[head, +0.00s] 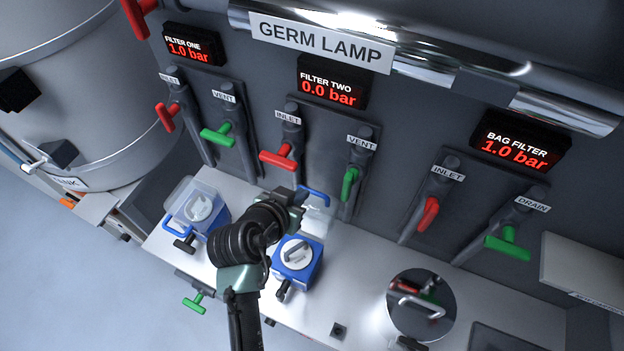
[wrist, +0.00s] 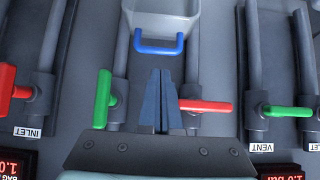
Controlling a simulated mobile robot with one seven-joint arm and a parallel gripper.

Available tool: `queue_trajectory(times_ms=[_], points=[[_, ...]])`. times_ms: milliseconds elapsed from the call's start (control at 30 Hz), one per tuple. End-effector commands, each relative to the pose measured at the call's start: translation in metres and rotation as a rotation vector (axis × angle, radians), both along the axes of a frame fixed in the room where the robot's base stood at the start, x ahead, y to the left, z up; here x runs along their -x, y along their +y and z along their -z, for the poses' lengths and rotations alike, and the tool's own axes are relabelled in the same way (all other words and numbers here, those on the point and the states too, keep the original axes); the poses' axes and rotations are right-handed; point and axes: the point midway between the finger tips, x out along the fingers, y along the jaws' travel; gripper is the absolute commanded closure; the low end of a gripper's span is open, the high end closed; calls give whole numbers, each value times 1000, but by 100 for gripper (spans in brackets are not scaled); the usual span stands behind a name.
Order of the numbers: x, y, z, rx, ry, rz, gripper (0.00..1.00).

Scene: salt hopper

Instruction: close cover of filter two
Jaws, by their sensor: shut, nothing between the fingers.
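Filter two (head: 297,260) is a blue housing with a white round top, on the bench in the head view. Its clear cover (head: 319,220) stands open behind it, with a blue handle (head: 315,195) at the upper edge. In the wrist view the pale cover (wrist: 165,20) and blue handle (wrist: 158,47) are at the top. My gripper (wrist: 160,72) is shut and empty, its fingertips just below the handle in that picture; I cannot tell whether they touch it. In the head view my gripper (head: 299,196) is beside the handle, its fingertips not clear.
Filter two's red inlet handle (wrist: 205,105) and green vent handle (wrist: 103,98) flank my fingers.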

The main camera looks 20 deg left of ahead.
Motion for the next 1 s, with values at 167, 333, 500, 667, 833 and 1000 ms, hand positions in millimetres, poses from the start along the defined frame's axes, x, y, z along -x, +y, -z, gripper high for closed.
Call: queue_trajectory(times_ms=[167, 333, 500, 667, 833, 1000], points=[[-23, -2, 16, 4, -1, 0, 100], [-40, -2, 31, 2, -2, -1, 100], [-51, -2, 39, 1, -3, -1, 100], [-54, -2, 43, -1, -2, -1, 100], [-55, -2, 44, -1, -2, -1, 100], [-55, -2, 44, -1, -3, -1, 100]])
